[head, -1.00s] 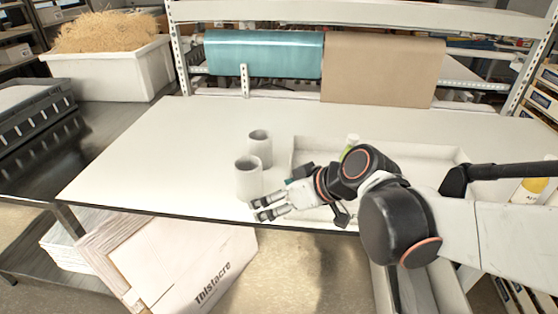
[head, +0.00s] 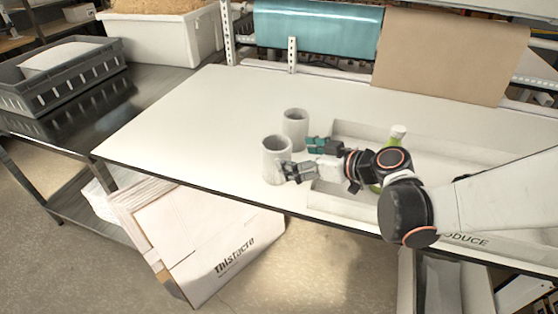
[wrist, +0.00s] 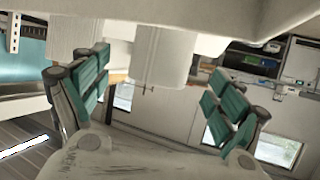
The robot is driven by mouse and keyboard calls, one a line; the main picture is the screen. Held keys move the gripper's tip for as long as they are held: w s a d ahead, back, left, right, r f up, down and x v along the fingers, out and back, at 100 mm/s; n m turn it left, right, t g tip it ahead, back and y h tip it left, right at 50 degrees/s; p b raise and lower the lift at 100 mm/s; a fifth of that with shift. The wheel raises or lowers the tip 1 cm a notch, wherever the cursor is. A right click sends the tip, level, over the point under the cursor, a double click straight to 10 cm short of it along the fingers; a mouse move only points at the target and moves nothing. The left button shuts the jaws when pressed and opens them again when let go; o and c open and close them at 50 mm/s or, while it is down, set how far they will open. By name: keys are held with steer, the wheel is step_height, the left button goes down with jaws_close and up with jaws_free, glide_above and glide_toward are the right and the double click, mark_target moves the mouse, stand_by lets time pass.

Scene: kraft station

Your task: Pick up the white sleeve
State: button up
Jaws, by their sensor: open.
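Two pale, hollow, cup-like cylinders stand upright on the white table, and both look like white sleeves. The nearer sleeve (head: 275,158) stands close to the table's front edge; the farther sleeve (head: 294,124) is behind it. My gripper (head: 299,158) is open, reaching in from the right, with its fingertips at the right side of the nearer sleeve. In the wrist view, upside down, the nearer sleeve (wrist: 160,62) shows between the spread fingers (wrist: 155,98), and the farther sleeve (wrist: 72,38) is left, beyond one finger. Whether a finger touches it, I cannot tell.
A shallow pale tray (head: 350,128) lies under and behind my arm, with a green bottle (head: 397,133) in it. The table (head: 200,120) is clear left of the sleeves. A teal roll (head: 318,26) and brown paper (head: 450,52) hang at the back.

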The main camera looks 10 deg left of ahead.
steer(key=shift+r+b+x, duration=0.15)
steer(key=shift+b+x, duration=0.5)
steer(key=shift+x, duration=1.25)
steer(key=shift+r+b+x, duration=0.15)
steer(key=shift+b+x, duration=0.45)
steer(key=shift+x, duration=1.35)
steer(key=shift+s+a, duration=0.1)
steer(key=c, duration=0.8)
